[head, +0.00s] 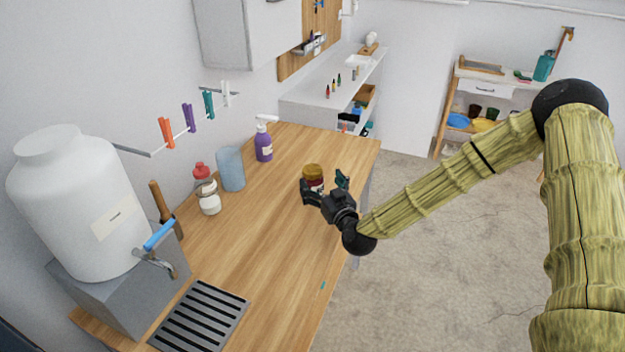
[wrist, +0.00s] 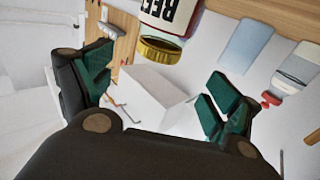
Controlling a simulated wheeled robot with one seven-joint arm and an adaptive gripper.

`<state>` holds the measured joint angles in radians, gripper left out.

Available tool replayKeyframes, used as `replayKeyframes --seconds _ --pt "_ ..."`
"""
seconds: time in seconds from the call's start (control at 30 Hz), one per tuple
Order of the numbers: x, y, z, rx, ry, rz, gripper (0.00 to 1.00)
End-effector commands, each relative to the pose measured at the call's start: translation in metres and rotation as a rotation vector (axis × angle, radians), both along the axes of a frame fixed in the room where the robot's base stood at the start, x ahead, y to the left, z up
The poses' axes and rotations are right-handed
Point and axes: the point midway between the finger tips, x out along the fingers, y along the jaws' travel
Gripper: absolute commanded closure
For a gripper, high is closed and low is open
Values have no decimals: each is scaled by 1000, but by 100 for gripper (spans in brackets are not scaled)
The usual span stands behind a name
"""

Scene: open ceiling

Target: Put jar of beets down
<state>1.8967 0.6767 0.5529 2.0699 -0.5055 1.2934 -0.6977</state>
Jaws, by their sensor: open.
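The jar of beets (head: 314,184) has a gold lid, dark red contents and a white label, and it looks upright on the wooden counter (head: 255,230). In the wrist view, which is upside down, the jar (wrist: 168,22) shows at the top edge with part of its label reading "BEE". My gripper (head: 325,187) is at the jar in the head view, partly in front of its lower part. In the wrist view my gripper (wrist: 158,90) has its green-padded fingers wide apart, with no jar between them. The jar's base is hidden.
A purple spray bottle (head: 263,145), a blue cup (head: 231,168) and a white bottle (head: 208,197) stand along the wall. A white tank (head: 75,210) and a dark drain grate (head: 200,318) are at the near left. The counter's middle is clear.

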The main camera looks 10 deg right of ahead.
Motion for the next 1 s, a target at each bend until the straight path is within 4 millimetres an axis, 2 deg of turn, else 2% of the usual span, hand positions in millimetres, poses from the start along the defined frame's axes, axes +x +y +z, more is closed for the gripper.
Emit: replayKeyframes --seconds 0.03,0.27,0.6,0.97,1.0 --pt "8 1 -1 -1 3 0 10" --pt "27 2 -7 0 12 -1 10" --pt "65 8 -10 -1 13 -1 10" --pt "72 10 -11 0 12 0 10" --pt "72 10 -11 0 12 0 17"
